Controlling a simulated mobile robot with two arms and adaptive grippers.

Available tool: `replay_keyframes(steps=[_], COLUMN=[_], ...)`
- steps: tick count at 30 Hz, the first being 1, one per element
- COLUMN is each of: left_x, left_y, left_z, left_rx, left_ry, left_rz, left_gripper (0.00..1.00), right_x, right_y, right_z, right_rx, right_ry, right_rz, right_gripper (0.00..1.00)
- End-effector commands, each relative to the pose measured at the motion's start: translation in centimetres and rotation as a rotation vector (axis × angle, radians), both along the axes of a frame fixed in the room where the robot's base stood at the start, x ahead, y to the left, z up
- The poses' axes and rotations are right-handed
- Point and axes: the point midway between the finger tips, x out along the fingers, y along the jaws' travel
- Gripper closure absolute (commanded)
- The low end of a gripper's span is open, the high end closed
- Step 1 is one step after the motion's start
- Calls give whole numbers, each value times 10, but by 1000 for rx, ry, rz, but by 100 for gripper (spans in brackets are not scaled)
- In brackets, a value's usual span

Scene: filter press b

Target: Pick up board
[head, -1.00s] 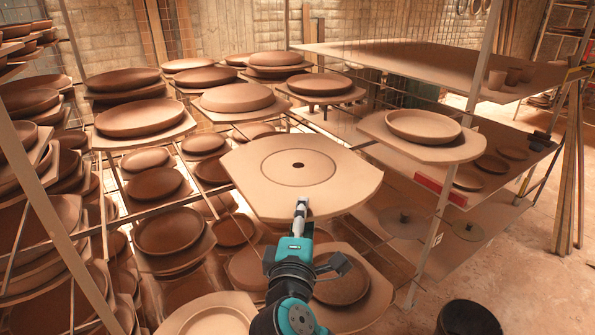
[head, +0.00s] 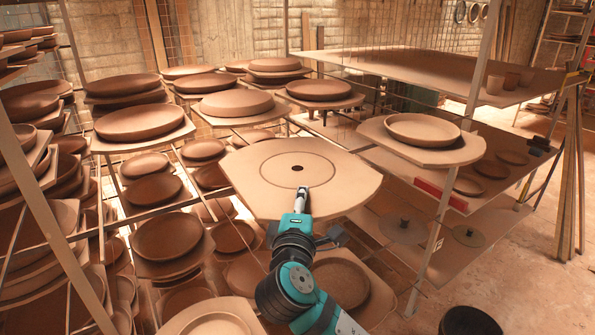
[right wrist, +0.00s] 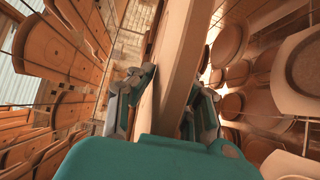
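The board (head: 255,178) is a wide tan slab with a ring and a dark centre hole, lying roughly level in the middle of the head view. My right gripper (head: 302,196) is at its near edge, one finger above its top face. In the right wrist view the board (right wrist: 172,75) runs between the two fingers of my right gripper (right wrist: 168,100). The fingers look spread, one on each side of it; whether either touches is hard to tell. What supports the board from below is hidden. My left gripper is not in view.
Racks with several clay plates on boards (head: 150,120) stand close on the left. A board with a plate (head: 422,130) sits at the right, beside a rack post (head: 440,215). A lower board with a plate (head: 345,282) lies under my right arm. Open floor (head: 535,280) shows at the right.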

Motion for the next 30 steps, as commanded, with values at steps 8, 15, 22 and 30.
replay_keyframes(steps=[8,15,22,30], left_x=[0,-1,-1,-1], left_y=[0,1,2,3], left_z=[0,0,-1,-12], left_rx=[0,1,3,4], left_ry=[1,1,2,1], left_rz=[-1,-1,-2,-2], left_gripper=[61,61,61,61], right_x=[0,0,0,0], right_y=[0,0,0,1], right_z=[0,3,4,21], right_rx=[-1,2,2,5], right_ry=[1,-7,-7,-9], right_rz=[0,1,1,2], right_gripper=[100,100,100,100])
